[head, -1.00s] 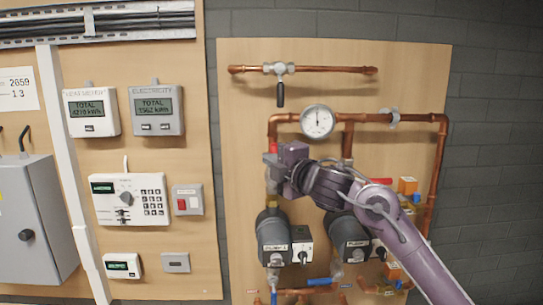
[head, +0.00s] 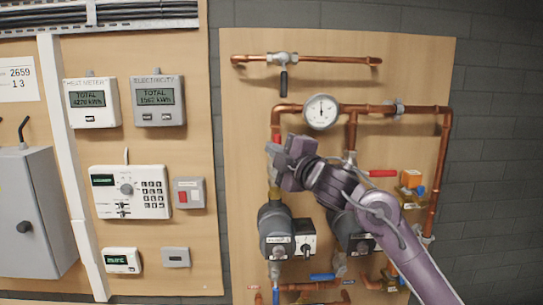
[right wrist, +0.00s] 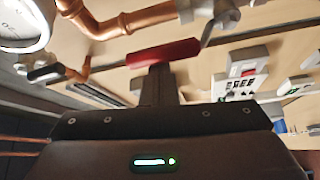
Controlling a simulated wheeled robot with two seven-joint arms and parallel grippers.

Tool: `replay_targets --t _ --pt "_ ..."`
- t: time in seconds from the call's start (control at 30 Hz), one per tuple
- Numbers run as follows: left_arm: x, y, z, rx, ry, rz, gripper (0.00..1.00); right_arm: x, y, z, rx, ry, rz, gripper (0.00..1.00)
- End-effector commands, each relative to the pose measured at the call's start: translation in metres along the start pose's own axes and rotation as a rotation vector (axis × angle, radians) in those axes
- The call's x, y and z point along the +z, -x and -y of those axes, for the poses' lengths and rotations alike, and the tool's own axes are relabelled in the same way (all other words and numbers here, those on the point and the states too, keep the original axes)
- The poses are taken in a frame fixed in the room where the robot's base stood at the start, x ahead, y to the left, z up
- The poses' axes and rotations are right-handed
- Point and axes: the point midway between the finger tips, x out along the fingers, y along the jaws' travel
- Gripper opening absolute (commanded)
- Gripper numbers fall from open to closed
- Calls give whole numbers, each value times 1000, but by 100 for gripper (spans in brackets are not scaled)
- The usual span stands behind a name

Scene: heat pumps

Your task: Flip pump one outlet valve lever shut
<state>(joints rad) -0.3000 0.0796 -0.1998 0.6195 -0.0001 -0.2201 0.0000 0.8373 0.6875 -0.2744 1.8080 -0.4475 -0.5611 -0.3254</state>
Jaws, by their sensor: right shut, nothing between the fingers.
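The pump one outlet valve is on the left vertical copper pipe, above the left pump (head: 275,232). In the head view my right gripper hides most of it. The red lever (right wrist: 165,52) shows in the right wrist view, lying roughly along the pipe, with the metal valve body (right wrist: 215,14) beyond it. My right gripper (head: 272,150) is shut and empty at the valve. Its fingertips, seen in the right wrist view (right wrist: 157,75), are right at the lever's side; I cannot tell whether they touch it. My left gripper is out of view.
A round gauge (head: 322,111) and horizontal copper pipe sit just above my right gripper. The second pump's red lever (head: 382,173) points sideways to the right. A black-handled valve (head: 283,80) hangs higher up. Bare board lies left of the pump one pipe.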

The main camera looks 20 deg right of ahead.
Motion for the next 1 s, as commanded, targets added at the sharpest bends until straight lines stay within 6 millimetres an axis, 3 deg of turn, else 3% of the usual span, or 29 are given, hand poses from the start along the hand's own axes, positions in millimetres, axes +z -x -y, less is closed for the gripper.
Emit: replay_targets --t 0.37,0.67,0.8,1.0 --pt "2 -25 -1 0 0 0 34 10 4 2 59 -99 8 0" --pt "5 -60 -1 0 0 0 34 24 12 4 160 -271 9 0" --pt "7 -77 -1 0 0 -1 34 33 17 3 158 -262 10 0" --pt "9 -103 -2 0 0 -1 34 44 24 10 256 -439 8 0"
